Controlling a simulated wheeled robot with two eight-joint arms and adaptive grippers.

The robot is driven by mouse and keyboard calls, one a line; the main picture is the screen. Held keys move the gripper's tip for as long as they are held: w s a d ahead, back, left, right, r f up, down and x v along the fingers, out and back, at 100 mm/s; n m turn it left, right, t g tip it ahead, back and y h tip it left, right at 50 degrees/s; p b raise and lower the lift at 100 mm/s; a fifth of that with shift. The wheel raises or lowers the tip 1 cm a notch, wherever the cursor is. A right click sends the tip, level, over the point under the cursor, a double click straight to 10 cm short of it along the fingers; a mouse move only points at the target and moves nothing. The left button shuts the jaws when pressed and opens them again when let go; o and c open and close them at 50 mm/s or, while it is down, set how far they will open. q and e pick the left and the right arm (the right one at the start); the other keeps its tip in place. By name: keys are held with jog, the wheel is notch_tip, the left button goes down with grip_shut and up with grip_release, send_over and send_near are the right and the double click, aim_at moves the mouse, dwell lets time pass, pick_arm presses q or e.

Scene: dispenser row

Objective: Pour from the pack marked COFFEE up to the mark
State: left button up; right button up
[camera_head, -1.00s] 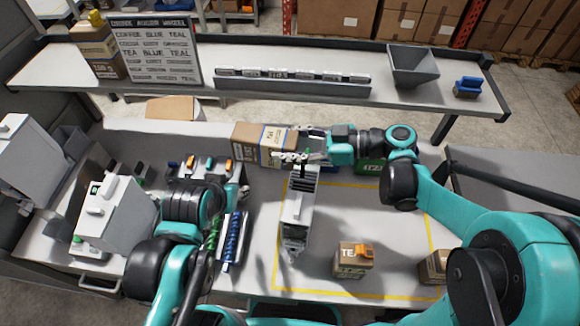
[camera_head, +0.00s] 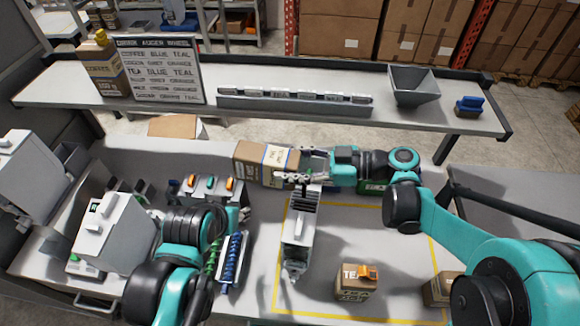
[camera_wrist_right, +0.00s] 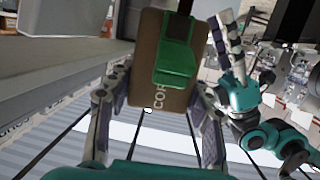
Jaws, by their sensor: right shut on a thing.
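The brown pack (camera_head: 250,160) lies on its side in the air at the fingers of my right gripper (camera_head: 303,165). In the right wrist view my right gripper (camera_wrist_right: 155,115) is shut on this pack (camera_wrist_right: 150,65). Its lettering begins "CO", and a green clip (camera_wrist_right: 177,62) is on its face. The pack is just behind and left of the top of a grey-white dispenser (camera_head: 297,232) with a dark slotted top. I cannot see a fill mark or anything flowing. My left gripper (camera_head: 243,212) is near the blue auger, its fingers too small to read.
A box marked TEA (camera_head: 352,290) with an orange clip stands inside the yellow outline, and another brown box (camera_head: 440,290) is at its right. Blue auger (camera_head: 232,258) and white machine (camera_head: 105,230) stand left. A lettered board (camera_head: 158,70) and grey hopper (camera_head: 413,85) are on the shelf.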

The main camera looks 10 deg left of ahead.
jog(key=shift+f, duration=0.1)
dwell(0.6)
jog(key=shift+b, duration=0.35)
jog(key=shift+d, duration=0.1)
dwell(0.5)
jog(key=shift+b, duration=0.35)
jog(key=shift+d+y+b, duration=0.25)
jog(key=shift+y+b, duration=0.35)
jog(key=shift+b, duration=0.15)
dwell(2.2)
dwell(1.0)
